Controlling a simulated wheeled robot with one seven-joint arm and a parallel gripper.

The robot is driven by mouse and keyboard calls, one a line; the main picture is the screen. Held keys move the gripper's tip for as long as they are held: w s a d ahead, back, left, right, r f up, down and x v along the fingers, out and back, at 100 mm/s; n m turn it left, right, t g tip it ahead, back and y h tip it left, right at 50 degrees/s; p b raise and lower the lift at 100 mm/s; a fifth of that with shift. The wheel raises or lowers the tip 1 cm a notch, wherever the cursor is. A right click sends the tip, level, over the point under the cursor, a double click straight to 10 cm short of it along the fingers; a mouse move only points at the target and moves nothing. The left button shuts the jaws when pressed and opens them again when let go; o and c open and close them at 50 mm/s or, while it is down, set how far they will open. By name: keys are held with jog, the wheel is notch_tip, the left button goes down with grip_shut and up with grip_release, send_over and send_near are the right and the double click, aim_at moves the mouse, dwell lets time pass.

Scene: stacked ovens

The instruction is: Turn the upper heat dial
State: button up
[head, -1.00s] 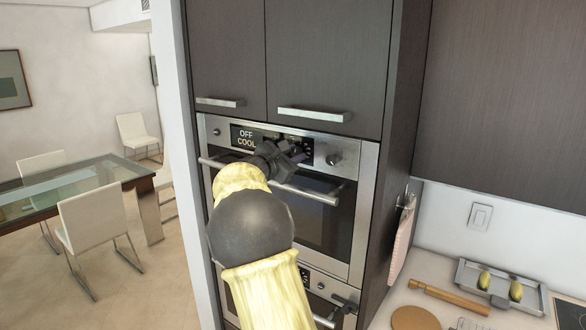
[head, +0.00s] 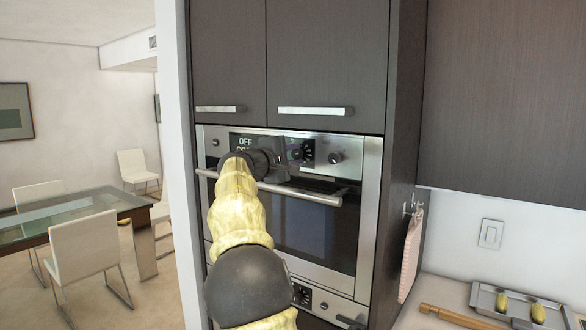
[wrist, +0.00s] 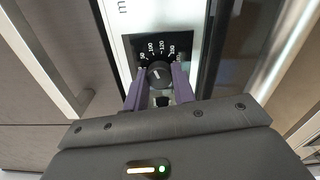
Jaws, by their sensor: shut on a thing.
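The upper heat dial (wrist: 159,74) is a round black knob on a black panel with white numbers in an arc above it. In the wrist view its pale pointer line shows on the face. My gripper (wrist: 158,80) has its two purple fingers on either side of the dial and is shut on it. In the head view my gripper (head: 288,156) is at the upper oven's control strip, and its dark body and the arm hide part of the strip. The dial's numbered black panel (head: 307,152) shows just right of the fingers.
A silver knob (head: 335,157) sits right of the panel. The upper oven's handle (head: 300,193) runs just below my gripper. Cabinet doors with a bar handle (head: 310,110) are close above. A lower oven (head: 320,303) is beneath. A counter with a tray (head: 515,306) is at the right.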

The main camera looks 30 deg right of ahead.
jog(key=m+b, duration=0.3)
jog(key=m, duration=0.3)
jog(key=shift+f+b, duration=0.15)
jog(key=shift+b, duration=0.2)
jog(key=m+b, duration=0.1)
jog(key=m, duration=0.3)
jog(key=m+b, duration=0.1)
jog(key=m, duration=0.2)
jog(key=shift+m, duration=0.4)
jog(key=m+b, duration=0.1)
jog(key=m, duration=0.9)
jog(key=o, duration=1)
